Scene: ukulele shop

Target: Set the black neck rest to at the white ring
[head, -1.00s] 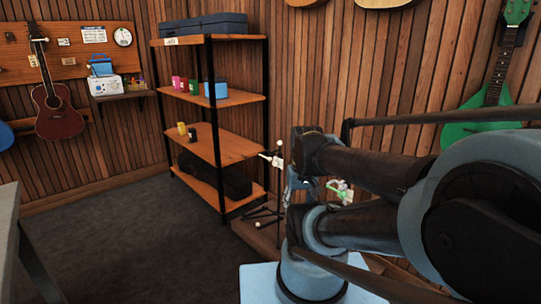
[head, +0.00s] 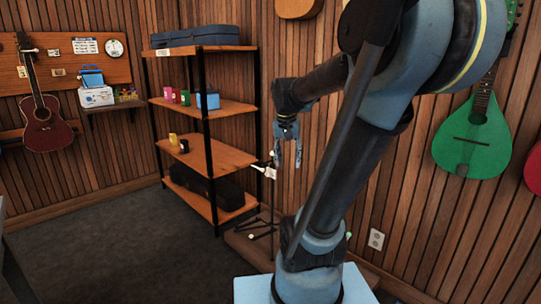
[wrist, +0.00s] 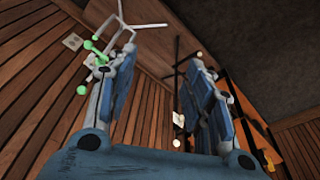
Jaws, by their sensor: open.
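My gripper (head: 287,150) is open and empty. It hangs pointing down in front of the wood wall, right of the shelf rack. In the wrist view its two blue fingers stand apart (wrist: 160,85) with nothing between them. A small black object (head: 184,146) sits on the rack's third shelf, beside a yellow one; it is too small to tell whether it is the black neck rest. I cannot make out a white ring in either view.
A thin black stand (head: 259,228) with white-tipped parts is on a low wooden platform beside the rack (head: 233,158). A white stand with green knobs (wrist: 82,90) shows in the wrist view. Grey floor (head: 110,245) is free left of the rack.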

